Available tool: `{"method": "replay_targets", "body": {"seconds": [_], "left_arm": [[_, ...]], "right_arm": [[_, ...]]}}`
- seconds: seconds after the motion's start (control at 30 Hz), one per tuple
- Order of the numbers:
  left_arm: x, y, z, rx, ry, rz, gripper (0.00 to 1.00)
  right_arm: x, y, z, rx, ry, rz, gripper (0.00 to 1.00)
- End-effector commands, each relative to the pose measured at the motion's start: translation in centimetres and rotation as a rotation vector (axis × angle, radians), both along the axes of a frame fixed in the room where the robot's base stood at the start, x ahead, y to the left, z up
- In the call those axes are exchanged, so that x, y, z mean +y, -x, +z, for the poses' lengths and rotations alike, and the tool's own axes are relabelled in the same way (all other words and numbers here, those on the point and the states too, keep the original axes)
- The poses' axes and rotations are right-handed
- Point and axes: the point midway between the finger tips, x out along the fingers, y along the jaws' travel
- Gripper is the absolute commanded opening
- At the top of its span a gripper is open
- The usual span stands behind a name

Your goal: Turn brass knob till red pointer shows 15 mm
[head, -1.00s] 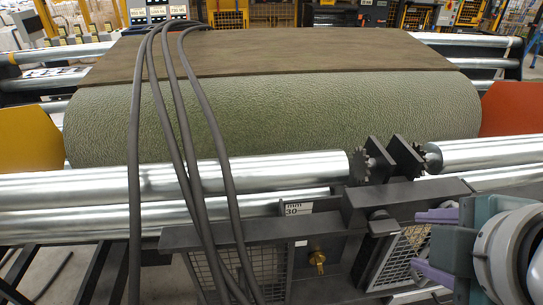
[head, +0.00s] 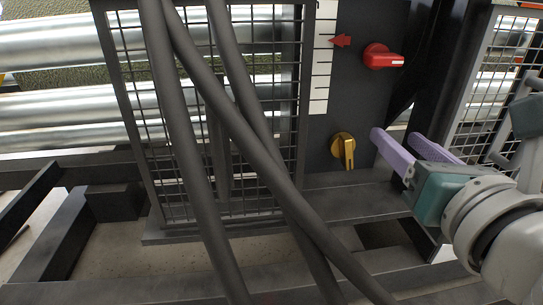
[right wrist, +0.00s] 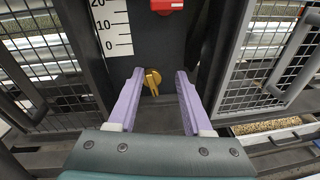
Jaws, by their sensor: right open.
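The brass knob (head: 343,150) sits low on a dark panel, its grip bar near upright. It also shows in the right wrist view (right wrist: 153,80), between my fingers but beyond them. Above it, the red pointer (head: 342,41) points left at a white scale (head: 319,75) near its upper part. No numbers are legible there in the head view; the right wrist view shows 20, 10 and 0 on the scale (right wrist: 112,28), with the pointer out of frame. My right gripper (head: 396,136) is open and empty, just right of the knob in the head view. My left gripper is not in view.
A red knob (head: 382,57) sits on the panel above the brass one. Thick dark hoses (head: 240,120) hang across the wire mesh guard (head: 125,50) on the left. Another mesh guard (head: 490,75) stands at the right. A dark ledge (head: 350,195) runs below the panel.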

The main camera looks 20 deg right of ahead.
Motion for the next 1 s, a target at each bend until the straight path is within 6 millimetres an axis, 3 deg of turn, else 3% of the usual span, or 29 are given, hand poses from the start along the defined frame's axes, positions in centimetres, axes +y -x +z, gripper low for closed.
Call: {"method": "replay_targets", "body": {"seconds": [0.03,0.2,0.47,0.8,1.0], "left_arm": [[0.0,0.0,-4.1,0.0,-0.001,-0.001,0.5],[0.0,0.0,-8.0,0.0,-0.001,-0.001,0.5],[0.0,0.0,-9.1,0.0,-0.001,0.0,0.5],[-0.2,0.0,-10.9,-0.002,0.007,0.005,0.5],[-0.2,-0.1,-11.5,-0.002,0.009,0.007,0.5]], "right_arm": [[0.1,-0.3,-3.7,-0.004,0.074,0.028,0.5],[0.6,-0.8,-6.7,-0.012,0.271,0.096,0.5],[0.7,-1.8,-7.2,-0.018,0.358,0.125,0.5],[-0.8,-7.8,-7.3,-0.018,0.354,0.121,0.5],[-1.3,-10.1,-7.2,-0.015,0.352,0.124,0.5]]}}
